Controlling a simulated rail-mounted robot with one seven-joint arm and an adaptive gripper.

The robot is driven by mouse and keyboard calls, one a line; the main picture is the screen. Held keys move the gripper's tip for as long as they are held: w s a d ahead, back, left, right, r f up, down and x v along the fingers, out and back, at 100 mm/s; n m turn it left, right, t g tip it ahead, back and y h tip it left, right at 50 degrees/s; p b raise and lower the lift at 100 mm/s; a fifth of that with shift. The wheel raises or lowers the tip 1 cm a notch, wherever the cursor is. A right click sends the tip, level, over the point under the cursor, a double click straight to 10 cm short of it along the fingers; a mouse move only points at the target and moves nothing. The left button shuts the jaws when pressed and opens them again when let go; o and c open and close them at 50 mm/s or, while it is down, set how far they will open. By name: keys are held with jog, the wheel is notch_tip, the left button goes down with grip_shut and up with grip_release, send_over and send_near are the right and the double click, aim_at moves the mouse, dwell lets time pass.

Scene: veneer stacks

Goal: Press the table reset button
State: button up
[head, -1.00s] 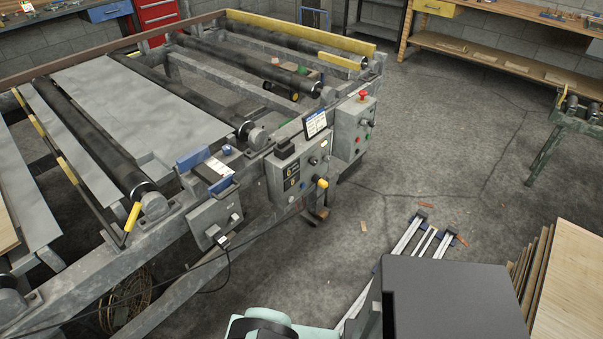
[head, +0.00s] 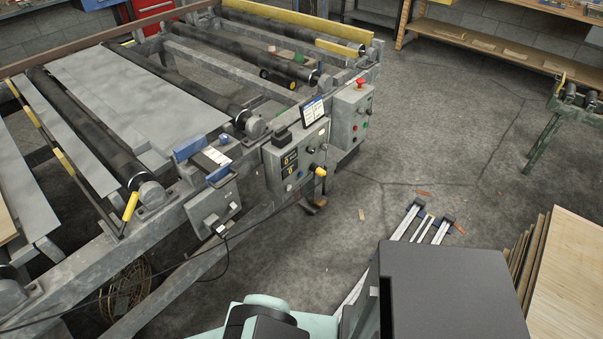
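A roller table (head: 165,215) with a grey metal frame fills the left of the head view. Grey control boxes are fixed along its near right side. The rightmost box (head: 347,118) has a red mushroom knob (head: 360,82) on top and small green and red buttons on its face. The middle box (head: 296,160) carries a dark panel, knobs and a yellow knob (head: 320,172). A smaller box (head: 213,207) hangs to the left. I cannot tell which control is the table reset button. My gripper is not in view.
Stacked wooden sheets (head: 560,275) lean at the lower right. Metal rails (head: 421,226) lie on the floor in front of the table. The concrete floor (head: 450,130) right of the boxes is mostly clear. A shelf bench (head: 490,48) stands at the back.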

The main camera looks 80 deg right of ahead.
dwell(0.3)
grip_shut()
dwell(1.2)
